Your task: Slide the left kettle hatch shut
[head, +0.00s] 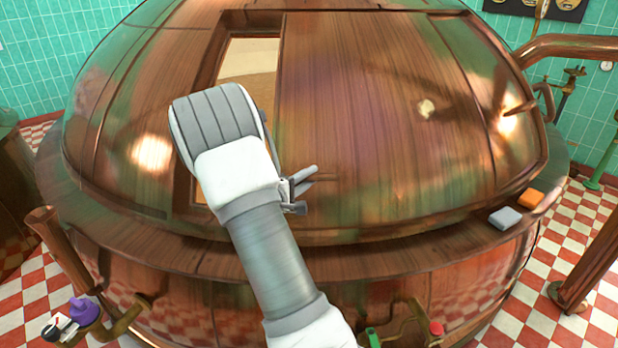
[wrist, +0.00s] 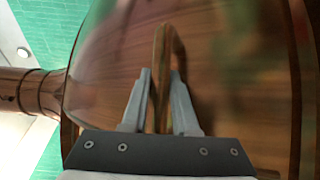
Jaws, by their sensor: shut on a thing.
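The copper kettle (head: 110,120) fills the head view. Its hatch panel (head: 390,90) lies right of a tall opening (head: 248,62), through which a pale tan inside shows. The hatch is partly open, and the lower part of the opening is hidden behind my arm. My gripper (head: 303,181) is at the lower left part of the hatch, its grey fingers pointing right. In the wrist view my gripper (wrist: 160,78) has its two fingers on either side of a thin upright copper handle (wrist: 163,36), shut on it. The handle stands out from the hatch surface (wrist: 225,75).
A grey block (head: 505,217) and an orange block (head: 531,198) lie on the kettle's right ledge. A copper pipe (head: 580,43) joins at the upper right. A purple item (head: 84,310) is at the lower left. Red-and-white tiled floor surrounds the kettle.

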